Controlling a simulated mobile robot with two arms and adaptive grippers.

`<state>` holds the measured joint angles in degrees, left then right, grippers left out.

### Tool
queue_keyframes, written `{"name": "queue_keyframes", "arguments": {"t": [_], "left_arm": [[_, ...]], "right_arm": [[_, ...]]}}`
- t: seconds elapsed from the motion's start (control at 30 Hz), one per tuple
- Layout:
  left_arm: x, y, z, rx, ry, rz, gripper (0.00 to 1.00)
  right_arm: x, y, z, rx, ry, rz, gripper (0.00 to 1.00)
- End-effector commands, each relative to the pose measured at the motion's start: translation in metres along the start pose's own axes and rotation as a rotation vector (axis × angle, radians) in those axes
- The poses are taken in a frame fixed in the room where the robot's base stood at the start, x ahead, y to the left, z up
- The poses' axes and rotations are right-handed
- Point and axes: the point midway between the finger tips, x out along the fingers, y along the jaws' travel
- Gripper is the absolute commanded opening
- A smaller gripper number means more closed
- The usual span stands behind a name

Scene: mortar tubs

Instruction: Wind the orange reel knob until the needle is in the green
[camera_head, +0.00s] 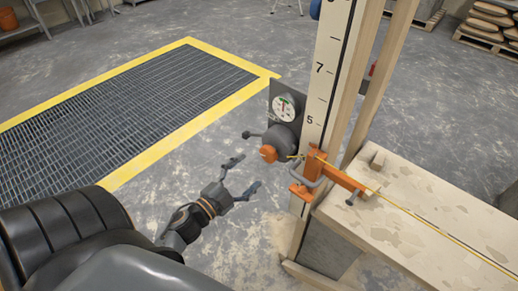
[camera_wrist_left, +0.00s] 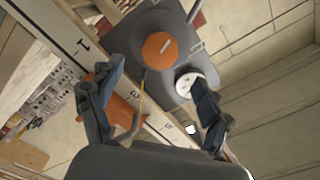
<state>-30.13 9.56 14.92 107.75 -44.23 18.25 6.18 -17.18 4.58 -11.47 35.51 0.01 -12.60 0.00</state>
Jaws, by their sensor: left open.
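The orange reel knob (camera_head: 268,153) sits on the front of a dark grey round reel housing (camera_head: 282,139) on the post. In the left wrist view the knob (camera_wrist_left: 160,46) shows face on, with a light mark across it. A white round gauge (camera_head: 284,107) is above the reel on a dark plate; it also shows in the wrist view (camera_wrist_left: 186,84), partly behind a finger. Its needle is too small to read surely. My left gripper (camera_head: 248,171) is open and empty, apart from the knob, to its lower left in the head view. My right gripper is out of view.
A wooden post with a numbered scale (camera_head: 319,70) stands behind the reel. An orange bracket (camera_head: 334,171) and a yellow line (camera_head: 430,227) run over the pale bench (camera_head: 395,200). A dark crank arm (camera_head: 252,135) juts left of the reel. The floor grate (camera_head: 120,100) is flat.

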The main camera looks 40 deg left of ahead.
Motion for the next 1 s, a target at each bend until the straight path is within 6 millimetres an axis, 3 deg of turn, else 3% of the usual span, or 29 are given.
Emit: {"name": "queue_keyframes", "arguments": {"t": [0.1, 0.27, 1.0], "left_arm": [[-0.017, 0.001, 0.0, -0.001, -0.001, 0.001, 0.79], [-0.027, 0.0, 0.0, -0.001, 0.001, 0.0, 0.79], [-0.028, 0.0, 0.0, 0.0, 0.002, 0.0, 0.79]], "right_arm": [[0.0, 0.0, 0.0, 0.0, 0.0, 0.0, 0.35], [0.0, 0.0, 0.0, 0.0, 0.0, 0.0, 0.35], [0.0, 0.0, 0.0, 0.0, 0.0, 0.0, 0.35]]}}
